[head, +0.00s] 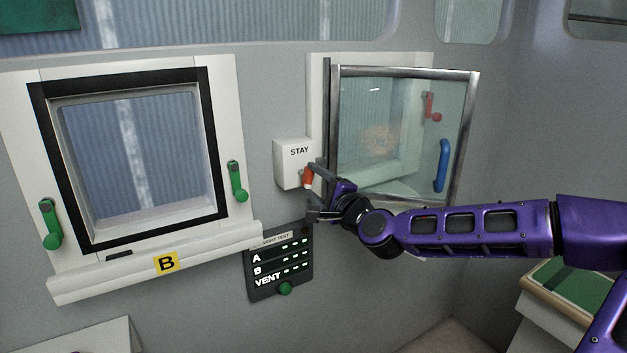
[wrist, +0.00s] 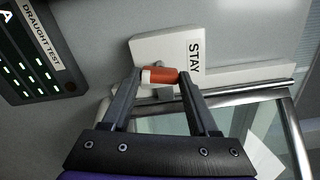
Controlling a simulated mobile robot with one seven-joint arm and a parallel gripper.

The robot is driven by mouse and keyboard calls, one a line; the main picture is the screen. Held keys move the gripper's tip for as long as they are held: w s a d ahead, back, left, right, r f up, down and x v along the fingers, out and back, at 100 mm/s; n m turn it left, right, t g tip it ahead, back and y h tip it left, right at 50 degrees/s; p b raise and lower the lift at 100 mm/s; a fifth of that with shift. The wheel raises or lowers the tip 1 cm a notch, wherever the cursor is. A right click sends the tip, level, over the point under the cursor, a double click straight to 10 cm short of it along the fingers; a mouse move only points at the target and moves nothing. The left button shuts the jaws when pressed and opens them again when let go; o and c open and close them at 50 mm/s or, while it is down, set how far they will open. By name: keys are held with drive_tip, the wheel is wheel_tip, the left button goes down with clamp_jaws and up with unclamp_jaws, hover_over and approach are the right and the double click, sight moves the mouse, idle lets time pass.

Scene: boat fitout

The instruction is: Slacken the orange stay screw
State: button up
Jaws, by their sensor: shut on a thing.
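The orange stay screw (head: 309,177) sits on the front of a white box marked STAY (head: 293,152) on the wall. In the wrist view the screw (wrist: 160,77) lies between the two fingertips, in front of the STAY box (wrist: 165,48). My gripper (head: 313,190) is shut on the screw, one finger on each side of it. In the wrist view the gripper (wrist: 158,79) shows both fingers touching the screw's ends. The fingers and hand hide part of the screw in the head view.
A metal-framed glass window (head: 400,135) with a blue handle (head: 442,166) stands open right of the box. A draught test panel (head: 280,264) hangs below. Window B (head: 135,160) with green handles is at left. A green-topped box (head: 570,290) stands low at right.

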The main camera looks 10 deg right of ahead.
drive_tip(key=n, duration=0.4)
drive_tip(key=shift+n+p, duration=0.3)
drive_tip(key=shift+p, duration=0.05)
drive_tip(key=n, duration=0.5)
drive_tip(key=shift+n+p, duration=0.3)
drive_tip(key=n, duration=0.5)
drive_tip(key=shift+n+b, duration=0.6)
drive_tip(key=shift+n, duration=1.5)
drive_tip(key=o, duration=1.4)
drive_tip(key=shift+s, duration=0.15)
